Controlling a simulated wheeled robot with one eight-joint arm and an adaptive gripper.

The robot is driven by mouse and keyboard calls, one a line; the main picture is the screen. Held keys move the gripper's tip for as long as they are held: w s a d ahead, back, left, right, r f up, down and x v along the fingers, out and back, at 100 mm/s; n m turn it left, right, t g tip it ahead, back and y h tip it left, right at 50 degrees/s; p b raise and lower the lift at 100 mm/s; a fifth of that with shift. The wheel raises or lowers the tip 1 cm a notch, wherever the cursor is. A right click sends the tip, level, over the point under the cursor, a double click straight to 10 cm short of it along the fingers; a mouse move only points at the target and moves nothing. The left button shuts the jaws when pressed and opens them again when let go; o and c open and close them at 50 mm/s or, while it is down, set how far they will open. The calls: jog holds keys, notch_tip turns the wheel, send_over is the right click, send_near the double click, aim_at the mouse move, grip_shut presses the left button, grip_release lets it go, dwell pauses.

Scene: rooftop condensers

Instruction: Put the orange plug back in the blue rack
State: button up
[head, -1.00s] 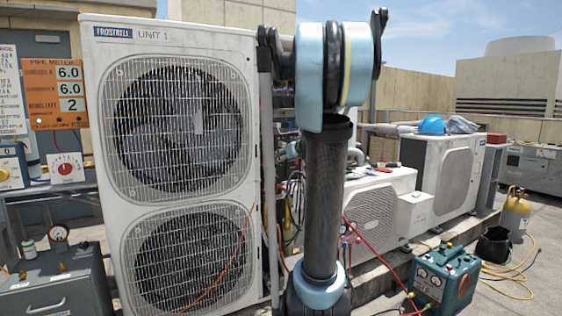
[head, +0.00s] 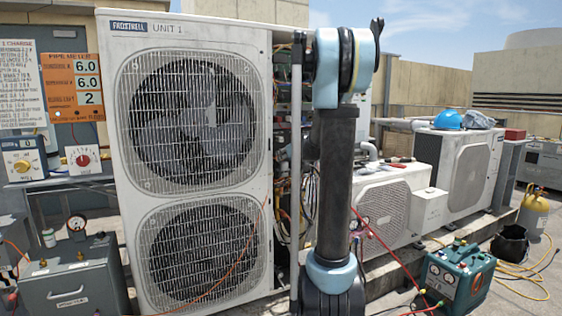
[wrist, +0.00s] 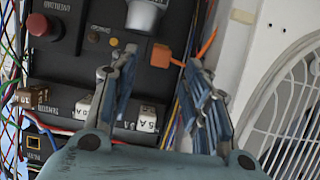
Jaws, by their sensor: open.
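In the wrist view my gripper (wrist: 160,70) is open, its two jointed fingers apart over a dark panel. An orange plug (wrist: 160,56) shows between and just beyond the fingertips, against the panel. It looks apart from the left finger; whether the right finger touches it I cannot tell. An orange lead (wrist: 208,44) shows beyond the right finger. I cannot make out a blue rack in either view. In the head view my arm stands upright beside the tall white condenser (head: 190,200), and I cannot make out the gripper there.
The panel carries a red button (wrist: 38,25), a grey knob (wrist: 145,14) and white labelled blocks (wrist: 147,118). Loose wires run at its left. A white casing with a fan grille (wrist: 295,110) stands at the right. A green machine (head: 455,275) sits on the roof floor.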

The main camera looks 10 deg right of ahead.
jog(key=shift+x, duration=3)
grip_shut()
